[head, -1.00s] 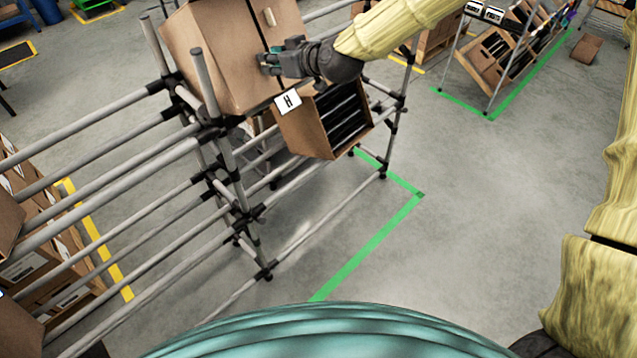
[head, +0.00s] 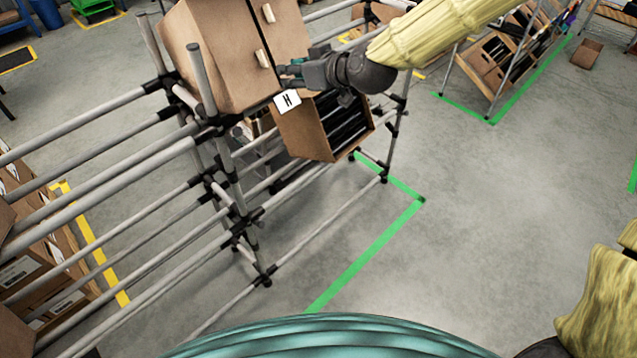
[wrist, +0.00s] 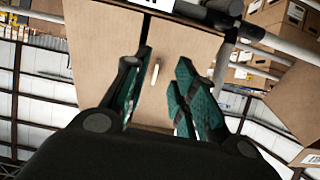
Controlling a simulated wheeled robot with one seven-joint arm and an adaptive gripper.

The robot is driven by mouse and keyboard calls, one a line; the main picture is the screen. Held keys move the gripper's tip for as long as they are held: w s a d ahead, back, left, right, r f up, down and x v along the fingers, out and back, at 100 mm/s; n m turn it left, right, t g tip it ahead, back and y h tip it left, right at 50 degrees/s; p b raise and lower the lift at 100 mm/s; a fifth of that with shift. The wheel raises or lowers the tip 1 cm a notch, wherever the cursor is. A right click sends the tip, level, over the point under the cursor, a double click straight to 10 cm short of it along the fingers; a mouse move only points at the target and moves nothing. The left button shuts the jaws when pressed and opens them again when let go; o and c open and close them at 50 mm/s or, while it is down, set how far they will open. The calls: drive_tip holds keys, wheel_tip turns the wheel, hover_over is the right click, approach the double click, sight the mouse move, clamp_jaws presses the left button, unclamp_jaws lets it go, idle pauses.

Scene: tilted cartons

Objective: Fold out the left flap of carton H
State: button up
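Carton H is a brown box (head: 211,62) tilted on the pipe rack, with a white H label (head: 287,100) at its lower edge. A dark seam parts its left flap (head: 240,75) from its right flap (head: 283,35); both look closed. Each flap has a small pale tab: the left tab (head: 262,59) and the right tab (head: 268,13). My gripper (head: 284,73) is just right of the left tab, apart from it. In the wrist view, my gripper (wrist: 162,85) is open, and a tab (wrist: 154,73) shows beyond and between its teal fingers, beside the seam.
The grey pipe rack (head: 105,105) runs along the left and below the carton. An open carton with dark contents (head: 301,130) sits just under the H label. Another rack with cartons (head: 490,55) stands at upper right. The floor (head: 480,220) on the right is clear.

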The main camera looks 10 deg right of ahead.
drive_tip(key=s+d+f+m+g+h+b, duration=0.1)
drive_tip(key=s+f, duration=0.2)
drive_tip(key=f, duration=0.6)
drive_tip(key=s+d+f+m+g+b, duration=0.1)
drive_tip(key=s+f, duration=0.2)
drive_tip(key=f, duration=0.6)
drive_tip(key=s+d+f+m+g+h+b, duration=0.1)
drive_tip(key=s+f+b, duration=0.1)
drive_tip(key=f, duration=0.7)
drive_tip(key=shift+s+d+f+g+h, duration=0.15)
drive_tip(key=shift+s+d+g+h, duration=0.15)
drive_tip(key=shift+s, duration=0.3)
